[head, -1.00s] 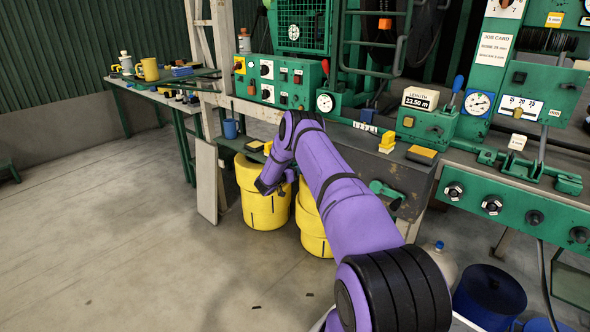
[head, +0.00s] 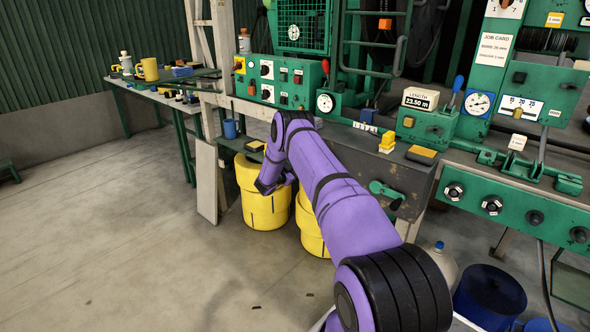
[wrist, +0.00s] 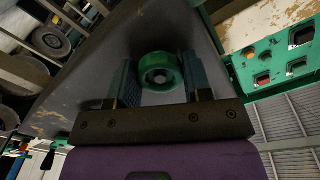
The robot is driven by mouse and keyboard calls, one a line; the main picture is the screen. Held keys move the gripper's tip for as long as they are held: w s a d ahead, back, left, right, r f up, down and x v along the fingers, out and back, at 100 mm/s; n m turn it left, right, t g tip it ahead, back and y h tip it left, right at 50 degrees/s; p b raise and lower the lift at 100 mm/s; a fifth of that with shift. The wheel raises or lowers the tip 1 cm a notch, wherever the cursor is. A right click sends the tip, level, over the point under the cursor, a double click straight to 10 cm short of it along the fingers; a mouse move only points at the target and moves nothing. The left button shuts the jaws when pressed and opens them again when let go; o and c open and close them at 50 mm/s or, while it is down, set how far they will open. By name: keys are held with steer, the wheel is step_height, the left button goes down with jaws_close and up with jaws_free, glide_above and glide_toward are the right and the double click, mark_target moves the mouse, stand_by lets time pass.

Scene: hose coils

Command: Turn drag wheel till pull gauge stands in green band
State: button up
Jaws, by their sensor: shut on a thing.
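In the wrist view my gripper (wrist: 160,80) has its two fingers on either side of a green wheel (wrist: 160,59) with a dark hub, and is shut on it. The wheel sits on a dark grey worn face (wrist: 105,60). In the head view my purple arm hides the wheel and the gripper's fingertips. A white round dial (head: 325,103) stands on the bench near a red lever, and another dial (head: 479,103) is farther right on a blue plate. Neither is labelled clearly as the pull gauge, and their needles and bands are too small to read.
Yellow drums (head: 262,205) stand on the floor beside my forearm. A green crank handle (head: 387,193) sticks out of the grey bench front right of my arm.

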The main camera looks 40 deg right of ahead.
steer(key=m, duration=1.2)
steer(key=shift+a+m, duration=0.1)
steer(key=shift+m, duration=0.2)
stand_by(0.4)
steer(key=o, duration=0.9)
steer(key=shift+a, duration=0.1)
steer(key=a, duration=1)
steer(key=shift+s+a, duration=0.3)
steer(key=shift+s, duration=0.05)
